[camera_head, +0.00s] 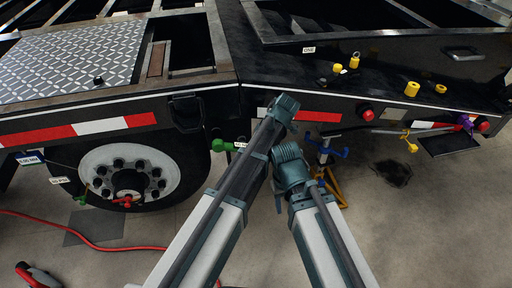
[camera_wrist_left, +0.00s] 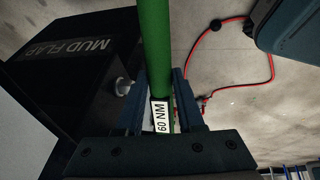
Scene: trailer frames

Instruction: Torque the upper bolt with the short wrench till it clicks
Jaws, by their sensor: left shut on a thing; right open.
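My left gripper (camera_wrist_left: 158,82) is shut around a green wrench bar (camera_wrist_left: 155,35) that carries a white "60 NM" label (camera_wrist_left: 160,116). In the head view the wrench's green end (camera_head: 220,145) and part of its label (camera_head: 242,145) show left of my left arm, below the trailer frame; the rest is hidden. My right gripper (camera_head: 279,196) is open, largely hidden behind its own arm, with no thing seen in it. A silver bolt-like part (camera_wrist_left: 123,87) shows beside the left finger. I cannot tell whether it is the upper bolt, nor whether the wrench's head is seated.
A mud flap (camera_wrist_left: 80,55) stands close to the left fingers. A wheel (camera_head: 128,172) is at left, with a red hose (camera_head: 75,236) on the floor. A blue-and-yellow stand (camera_head: 328,155) is just beyond my right arm. Yellow parts (camera_head: 412,88) lie on the trailer frame.

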